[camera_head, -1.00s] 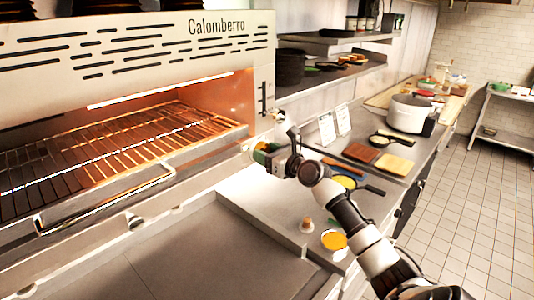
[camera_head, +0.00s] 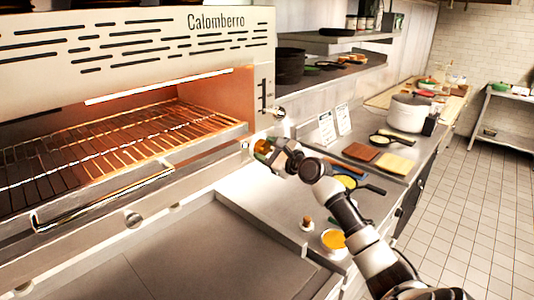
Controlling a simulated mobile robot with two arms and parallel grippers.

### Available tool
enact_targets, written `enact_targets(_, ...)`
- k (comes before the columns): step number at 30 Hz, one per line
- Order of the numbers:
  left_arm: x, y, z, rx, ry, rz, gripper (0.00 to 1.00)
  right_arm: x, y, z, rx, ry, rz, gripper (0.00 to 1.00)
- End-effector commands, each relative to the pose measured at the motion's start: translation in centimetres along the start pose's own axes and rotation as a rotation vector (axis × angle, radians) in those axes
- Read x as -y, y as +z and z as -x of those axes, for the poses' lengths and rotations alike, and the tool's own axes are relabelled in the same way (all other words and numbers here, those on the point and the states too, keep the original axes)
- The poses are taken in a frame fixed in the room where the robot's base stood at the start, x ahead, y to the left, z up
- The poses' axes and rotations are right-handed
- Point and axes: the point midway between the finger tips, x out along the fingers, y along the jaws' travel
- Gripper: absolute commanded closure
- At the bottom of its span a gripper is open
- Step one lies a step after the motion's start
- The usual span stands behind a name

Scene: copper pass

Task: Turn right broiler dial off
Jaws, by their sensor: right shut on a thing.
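The steel broiler (camera_head: 120,65) fills the left side, with its heating bar and inside glowing orange above a wire rack (camera_head: 110,150). The right broiler dial (camera_head: 246,147) is at the right end of its front edge, small and partly hidden by my gripper. My right gripper (camera_head: 254,146) is at this dial, shut on it, with the arm reaching in from the lower right. The fingertips are too small to see clearly. My left gripper is out of view.
A long handle (camera_head: 105,198) sticks out along the broiler front. The counter at right holds a yellow-orange bowl (camera_head: 334,239), pans (camera_head: 360,185), cutting boards (camera_head: 395,163) and a pot (camera_head: 408,112). The flat steel surface (camera_head: 205,250) below is bare.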

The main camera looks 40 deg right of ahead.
Motion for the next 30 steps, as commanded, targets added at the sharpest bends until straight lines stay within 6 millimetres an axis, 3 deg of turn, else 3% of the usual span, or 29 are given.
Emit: enact_targets(30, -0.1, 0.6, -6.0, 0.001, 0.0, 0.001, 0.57, 0.0, -0.2, 0.0, -0.001, 0.0, 0.97, 0.72)
